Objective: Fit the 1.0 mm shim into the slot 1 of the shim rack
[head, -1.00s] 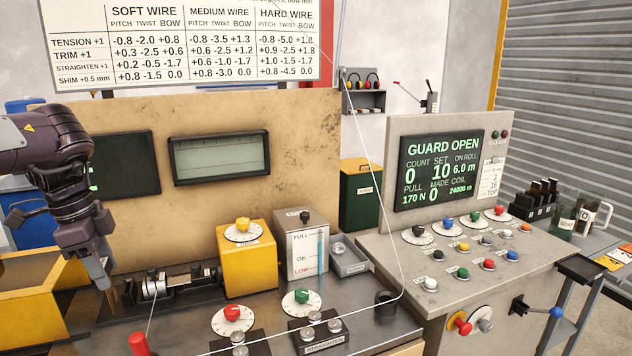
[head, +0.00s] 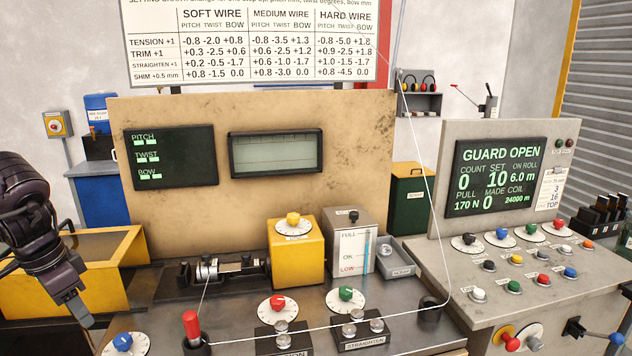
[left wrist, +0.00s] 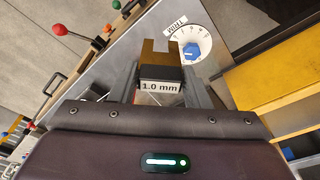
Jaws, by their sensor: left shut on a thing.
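My left gripper (head: 84,312) is at the lower left in the head view, in front of the yellow bin and left of the blue dial. In the left wrist view my left gripper (left wrist: 160,88) is shut on the 1.0 mm shim (left wrist: 158,56), a brass-coloured plate with a notch in its far end and a dark grip. Its white label (left wrist: 160,87) reads 1.0 mm. The shim cannot be made out in the head view. I cannot identify the shim rack or its slot 1 in either view. My right gripper is not in view.
A blue-knobbed dial (head: 124,343) and a red-handled lever (head: 192,330) stand on the bench front. The yellow bin (head: 122,246), winding fixture (head: 210,272) and yellow box (head: 292,255) stand behind. A wire crosses the bench. The control console (head: 500,300) is at right.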

